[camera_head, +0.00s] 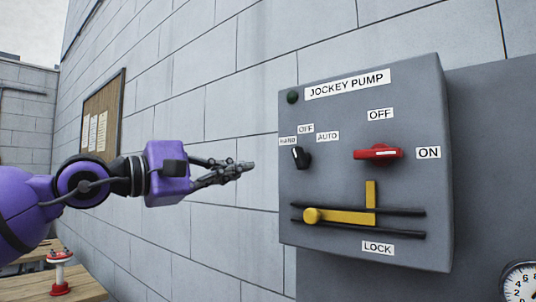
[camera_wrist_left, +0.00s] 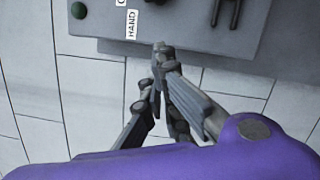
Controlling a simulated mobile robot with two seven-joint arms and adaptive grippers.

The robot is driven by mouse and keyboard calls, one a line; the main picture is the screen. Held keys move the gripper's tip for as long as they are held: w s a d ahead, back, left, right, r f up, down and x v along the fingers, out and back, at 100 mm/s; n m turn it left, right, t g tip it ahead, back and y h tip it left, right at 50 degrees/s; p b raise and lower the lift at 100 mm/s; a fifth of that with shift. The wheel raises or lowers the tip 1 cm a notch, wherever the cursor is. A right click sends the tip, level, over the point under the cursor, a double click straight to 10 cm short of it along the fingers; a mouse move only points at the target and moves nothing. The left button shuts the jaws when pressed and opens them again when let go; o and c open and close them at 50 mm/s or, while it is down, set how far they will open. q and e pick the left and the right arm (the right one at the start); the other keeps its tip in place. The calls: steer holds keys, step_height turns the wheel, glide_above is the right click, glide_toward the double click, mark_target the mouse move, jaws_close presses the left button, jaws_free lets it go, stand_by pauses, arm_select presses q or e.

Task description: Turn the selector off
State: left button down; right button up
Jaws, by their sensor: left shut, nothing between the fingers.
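The selector (camera_head: 300,157) is a small black knob on the grey jockey pump panel, below HAND, OFF and AUTO labels. Its top leans slightly left; I cannot tell exactly which label it points to. My left gripper (camera_head: 247,167) is shut and empty, pointing right, apart from the panel and left of the selector. In the left wrist view the shut fingertips (camera_wrist_left: 160,50) lie just below the HAND label (camera_wrist_left: 131,24), over the panel's lower edge. The selector is at most a dark bit at that view's top edge. My right gripper is not in view.
A red switch handle (camera_head: 378,153) points toward ON. Below it a yellow lever (camera_head: 340,217) sits in a slotted black rail. A dark green lamp (camera_head: 292,97) is at the panel's upper left. A wooden bench (camera_head: 75,285) with a red fitting stands lower left.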

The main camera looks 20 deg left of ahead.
mark_target(301, 158)
arm_select(q)
steer(key=d+p, duration=0.1)
steer(key=d, duration=0.1)
steer(key=w+d+r+p, duration=0.1)
steer(key=d, duration=0.1)
steer(key=w+d+p, duration=0.1)
steer(key=shift+w+d+r, duration=0.25)
steer(key=shift+d, duration=0.15)
steer(key=shift+s+d, duration=0.15)
steer(key=shift+d, duration=0.15)
steer(key=shift+r, duration=0.1)
